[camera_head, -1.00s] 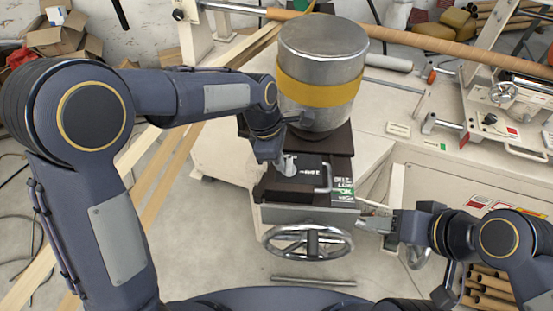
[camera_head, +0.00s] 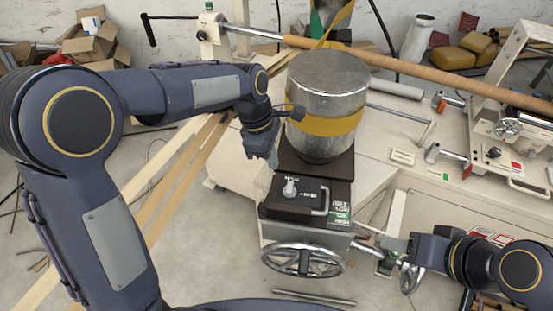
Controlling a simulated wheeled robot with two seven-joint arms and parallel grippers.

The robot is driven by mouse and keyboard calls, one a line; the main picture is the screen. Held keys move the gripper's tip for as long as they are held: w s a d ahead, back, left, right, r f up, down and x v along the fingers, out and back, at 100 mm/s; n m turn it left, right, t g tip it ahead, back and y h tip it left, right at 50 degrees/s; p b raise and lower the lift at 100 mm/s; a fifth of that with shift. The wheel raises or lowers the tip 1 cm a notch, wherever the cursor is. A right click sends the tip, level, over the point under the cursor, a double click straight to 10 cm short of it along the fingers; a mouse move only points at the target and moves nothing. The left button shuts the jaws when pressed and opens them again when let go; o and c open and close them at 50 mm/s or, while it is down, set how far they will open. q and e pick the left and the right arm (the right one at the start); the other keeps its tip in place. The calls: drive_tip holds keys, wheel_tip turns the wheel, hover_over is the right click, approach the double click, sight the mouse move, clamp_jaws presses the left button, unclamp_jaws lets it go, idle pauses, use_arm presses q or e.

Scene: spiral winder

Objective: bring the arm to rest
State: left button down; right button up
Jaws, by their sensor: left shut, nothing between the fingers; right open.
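My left arm comes in from the left and bends over to my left gripper (camera_head: 272,158), which is shut and empty. It hangs left of the metal drum, above the far left corner of the black control box (camera_head: 305,198), apart from the box's small knob (camera_head: 290,187). My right gripper (camera_head: 366,245) reaches in from the lower right. It is open, beside the base of the control box and right of the handwheel (camera_head: 303,259). I cannot tell whether its fingers touch the metal part there.
A steel drum with a yellow band (camera_head: 325,121) stands behind the control box. A long brown tube (camera_head: 450,80) crosses the back. Cardboard boxes (camera_head: 95,42) lie at the far left. Wooden planks (camera_head: 190,165) lie left of the machine. A metal bar (camera_head: 313,297) lies below the handwheel.

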idle(0.3)
use_arm(q)
drive_tip(key=s+a+r+m+t+h+b, duration=0.2)
drive_tip(key=s+a+r+m+t+b, duration=0.15)
drive_tip(key=s+a+m, duration=0.6)
drive_tip(key=s+a+f+m+t, duration=0.1)
drive_tip(key=s+a+f+m, duration=0.1)
drive_tip(key=s, duration=0.4)
drive_tip(key=s+a+f+m+t+y+b, duration=0.1)
drive_tip(key=s+a+f+m, duration=0.1)
drive_tip(key=s, duration=0.4)
drive_tip(key=shift+a+m+t, duration=0.35)
drive_tip(key=shift+a, duration=0.5)
